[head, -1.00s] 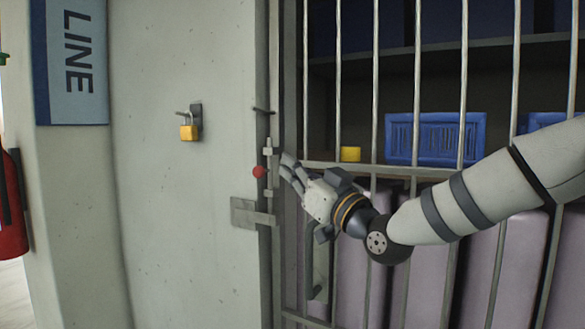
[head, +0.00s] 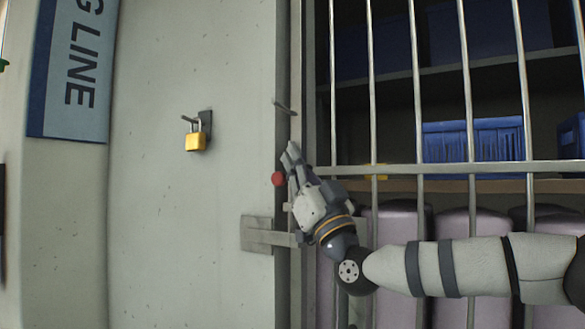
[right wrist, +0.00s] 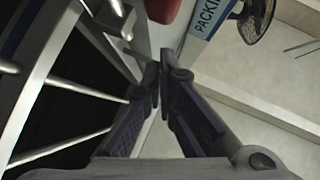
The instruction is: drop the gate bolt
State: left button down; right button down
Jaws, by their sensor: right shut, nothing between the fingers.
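The gate bolt's red knob (head: 278,179) shows at the gate's edge, above a grey metal latch plate (head: 256,234) on the wall. The bolt's rod is mostly hidden behind my right gripper. My right gripper (head: 293,156) is shut and empty, its fingertips just above and right of the knob. In the right wrist view the closed fingertips (right wrist: 160,72) meet, and the red knob (right wrist: 165,8) is large at the top edge, in front of them. I cannot tell whether they touch. My left gripper is not in view.
The barred gate (head: 470,168) covers shelves with blue crates (head: 470,142) and pale purple things (head: 460,225) behind. A yellow padlock (head: 196,138) hangs on the wall left of the bolt. A short metal peg (head: 285,107) sticks out above the knob.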

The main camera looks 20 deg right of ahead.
jog(key=shift+w+a+f, duration=0.1)
jog(key=shift+w+f, duration=0.35)
jog(key=shift+f, duration=0.4)
